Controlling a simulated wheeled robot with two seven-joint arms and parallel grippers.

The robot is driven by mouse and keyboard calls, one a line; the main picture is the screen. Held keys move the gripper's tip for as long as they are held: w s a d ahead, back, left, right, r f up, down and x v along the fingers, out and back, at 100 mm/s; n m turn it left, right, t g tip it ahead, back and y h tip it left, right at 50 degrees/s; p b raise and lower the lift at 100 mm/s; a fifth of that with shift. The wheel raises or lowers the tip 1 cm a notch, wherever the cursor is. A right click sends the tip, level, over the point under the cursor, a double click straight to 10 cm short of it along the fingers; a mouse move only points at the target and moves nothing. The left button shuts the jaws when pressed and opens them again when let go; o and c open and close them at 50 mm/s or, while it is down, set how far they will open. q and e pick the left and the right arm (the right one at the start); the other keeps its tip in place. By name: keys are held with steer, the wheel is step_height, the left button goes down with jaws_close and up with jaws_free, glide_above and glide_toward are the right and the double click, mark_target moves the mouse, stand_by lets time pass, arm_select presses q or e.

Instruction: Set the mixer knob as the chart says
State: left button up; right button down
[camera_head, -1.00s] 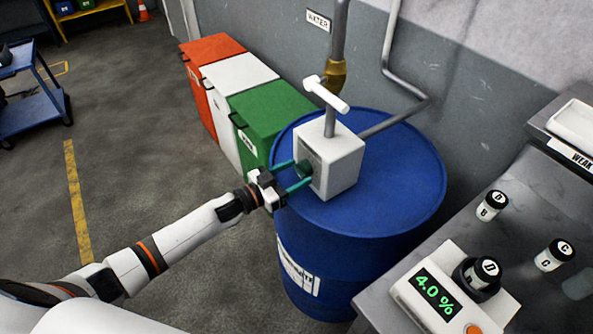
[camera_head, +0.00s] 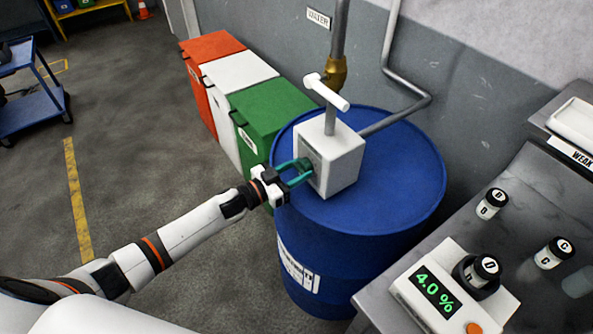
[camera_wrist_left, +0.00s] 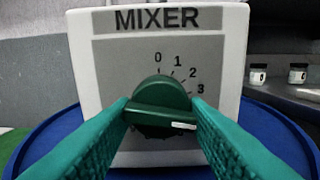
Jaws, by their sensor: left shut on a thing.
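The white mixer box (camera_head: 340,160) stands on the blue drum, with a white T-handle (camera_head: 326,92) above it. In the left wrist view its face reads MIXER, and the dark green knob (camera_wrist_left: 160,94) sits below the printed figures 0, 1, 2 and 3. The knob's white mark (camera_wrist_left: 183,125) points to the right, below the 3. Any figures further round are hidden by the finger. My left gripper (camera_head: 300,172) is shut on the knob, one green finger on each side. My right gripper is out of view. No chart is readable in these views.
The blue drum (camera_head: 400,190) stands beside a grey bench (camera_head: 520,215). On the bench are a meter reading 4.0 % (camera_head: 437,291) and several small lettered vials (camera_head: 492,204). Red, white and green bins (camera_head: 272,112) stand behind my arm.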

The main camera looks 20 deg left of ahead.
arm_select(q)
steer(key=m+b, duration=0.1)
steer(key=m, duration=0.2)
steer(key=m+b, duration=0.1)
steer(key=m, duration=0.3)
steer(key=m+b, duration=0.1)
steer(key=m, duration=0.2)
steer(key=shift+a+m+b, duration=0.1)
steer(key=shift+m+b, duration=0.25)
steer(key=shift+m, duration=0.05)
steer(key=m+b, duration=0.1)
steer(key=m, duration=0.2)
steer(key=shift+w+m, duration=0.1)
steer(key=shift+m, duration=0.2)
steer(key=m+b, duration=0.2)
steer(key=m, duration=0.1)
steer(key=shift+m, duration=0.3)
steer(key=m+b, duration=0.2)
steer(key=m, duration=0.2)
steer(key=shift+m, duration=0.3)
steer(key=m+b, duration=0.1)
steer(key=m, duration=0.2)
steer(key=shift+m, duration=0.3)
steer(key=shift+r+m+b, duration=0.15)
steer(key=shift+m+b, duration=0.7)
steer(key=shift+m, duration=0.75)
